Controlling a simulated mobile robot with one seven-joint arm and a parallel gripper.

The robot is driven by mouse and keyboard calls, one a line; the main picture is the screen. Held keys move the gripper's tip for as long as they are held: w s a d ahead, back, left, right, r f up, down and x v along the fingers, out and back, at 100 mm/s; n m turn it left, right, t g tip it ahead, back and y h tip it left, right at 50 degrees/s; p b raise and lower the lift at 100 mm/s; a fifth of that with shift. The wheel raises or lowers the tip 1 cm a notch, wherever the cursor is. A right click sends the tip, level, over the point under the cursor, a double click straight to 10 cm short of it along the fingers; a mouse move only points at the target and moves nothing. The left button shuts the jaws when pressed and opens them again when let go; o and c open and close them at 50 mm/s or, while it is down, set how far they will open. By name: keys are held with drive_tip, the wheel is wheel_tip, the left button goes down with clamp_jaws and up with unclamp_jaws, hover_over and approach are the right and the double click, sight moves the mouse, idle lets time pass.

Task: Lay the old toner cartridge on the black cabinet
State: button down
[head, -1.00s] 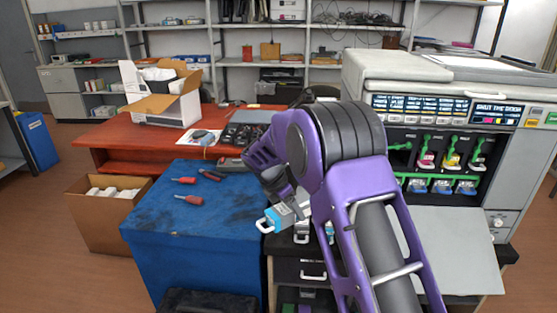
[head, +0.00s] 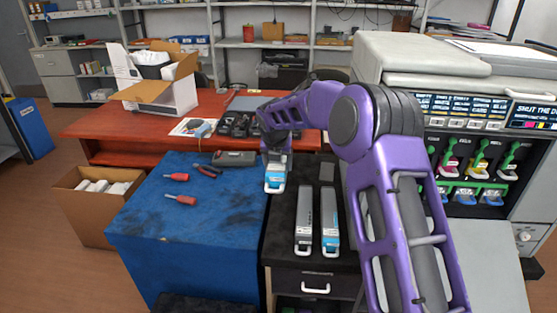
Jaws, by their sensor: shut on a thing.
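My gripper (head: 276,156) is at the end of my purple arm, pointing down, over the seam between the blue cabinet and the black cabinet. It is shut on a toner cartridge (head: 275,181) with a cyan label and a white handle at its lower end. The arm hides the upper part of this cartridge, and I cannot tell whether it touches a surface. The black cabinet (head: 315,267) stands right of the blue one. Two grey cartridges lie side by side on its top, a left one (head: 304,215) and a right one (head: 329,215) with a blue mark.
The blue cabinet (head: 150,235) bears red-handled screwdrivers (head: 181,199), pliers (head: 207,170) and a grey case (head: 235,158). The printer (head: 470,130) with its open front stands at right. A red desk (head: 100,125) is behind. Some black top shows left of the grey cartridges.

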wheel_tip(320, 180, down, 22)
drive_tip(key=b, duration=1.1)
drive_tip(key=shift+r, duration=0.15)
drive_tip(key=shift+f, duration=1.25)
drive_tip(key=shift+f, duration=0.3)
drive_tip(key=shift+f, duration=0.15)
drive_tip(key=shift+c, duration=0.3)
unclamp_jaws()
drive_tip(key=shift+o, duration=0.3)
drive_tip(key=shift+s, duration=0.1)
drive_tip(key=shift+f, duration=0.1)
